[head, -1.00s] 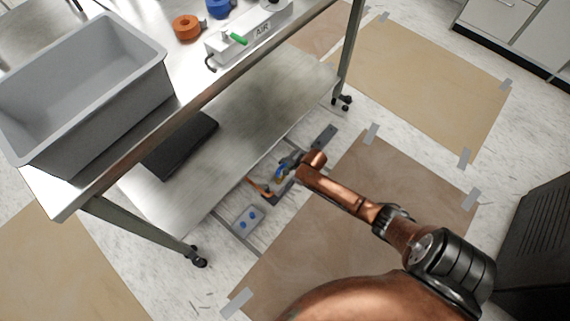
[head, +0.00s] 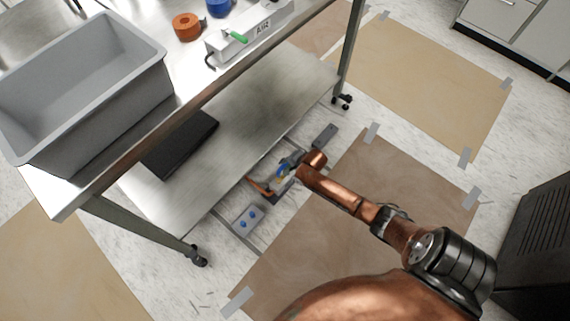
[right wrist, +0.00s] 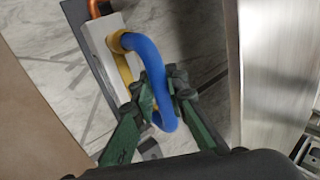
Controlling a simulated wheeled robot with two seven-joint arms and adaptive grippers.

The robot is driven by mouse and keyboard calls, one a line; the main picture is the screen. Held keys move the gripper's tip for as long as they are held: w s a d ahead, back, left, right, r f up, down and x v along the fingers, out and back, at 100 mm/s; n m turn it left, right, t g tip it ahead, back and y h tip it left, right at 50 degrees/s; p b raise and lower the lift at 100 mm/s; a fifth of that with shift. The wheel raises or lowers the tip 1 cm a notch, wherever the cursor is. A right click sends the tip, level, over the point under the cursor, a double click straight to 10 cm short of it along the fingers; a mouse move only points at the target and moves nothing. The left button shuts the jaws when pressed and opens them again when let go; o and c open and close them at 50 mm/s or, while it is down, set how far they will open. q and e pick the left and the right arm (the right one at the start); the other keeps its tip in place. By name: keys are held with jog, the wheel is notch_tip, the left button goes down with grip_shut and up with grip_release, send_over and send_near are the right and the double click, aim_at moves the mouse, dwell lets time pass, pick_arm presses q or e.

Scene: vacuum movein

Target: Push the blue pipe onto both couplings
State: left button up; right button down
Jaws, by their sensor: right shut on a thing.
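The blue pipe (right wrist: 155,72) is a bent tube in the right wrist view. One end meets a light block (right wrist: 104,48) beside a yellow bent pipe (right wrist: 122,68). My right gripper (right wrist: 160,98), with green fingers, is shut around the blue pipe's middle. In the head view my right gripper (head: 283,174) is low by the cart's lower shelf, and the pipe is small there. My left gripper is not in view.
A steel cart's lower shelf (head: 245,115) is just beside my right gripper, with a black flat box (head: 181,143) on it. A caster (head: 197,257) stands at lower left. An orange pipe (right wrist: 96,8) is near the block.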

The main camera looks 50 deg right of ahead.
jog(key=shift+f, duration=0.2)
jog(key=shift+f, duration=0.3)
jog(key=shift+f, duration=0.25)
dwell(0.9)
jog(key=shift+p, duration=0.45)
dwell(1.2)
jog(key=shift+s+f+p, duration=0.15)
jog(key=shift+f+p, duration=0.15)
jog(key=shift+f, duration=0.05)
dwell(1.9)
jog(key=c, duration=1.8)
grip_release()
jog(key=shift+c, duration=0.2)
jog(key=v, duration=1.2)
